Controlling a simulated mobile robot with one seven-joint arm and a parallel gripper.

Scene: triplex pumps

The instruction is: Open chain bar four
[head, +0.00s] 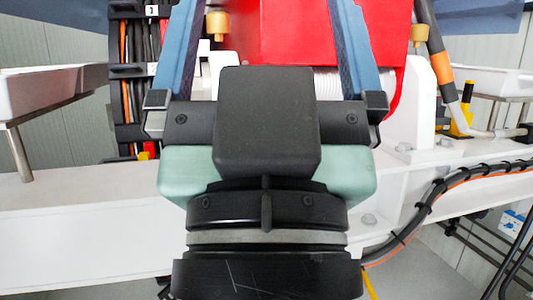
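A black cable chain (124,70) runs upright at the left of the view, holding orange, grey and black cables. Dark crossbars span it, and the top one (128,12) carries a small white label (151,10) that is too small to read surely. I cannot tell which bar is number four. My gripper (265,8) fills the middle, with its two blue fingers spread wide apart and nothing between them nearby. The fingers point up and away, and their tips reach the top edge.
A red pump housing (278,32) stands behind my fingers. A white beam (80,225) crosses below the chain. White trays stand at both sides, the left one (50,88) on a metal post. A black and orange cable bundle (440,190) runs at the right.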

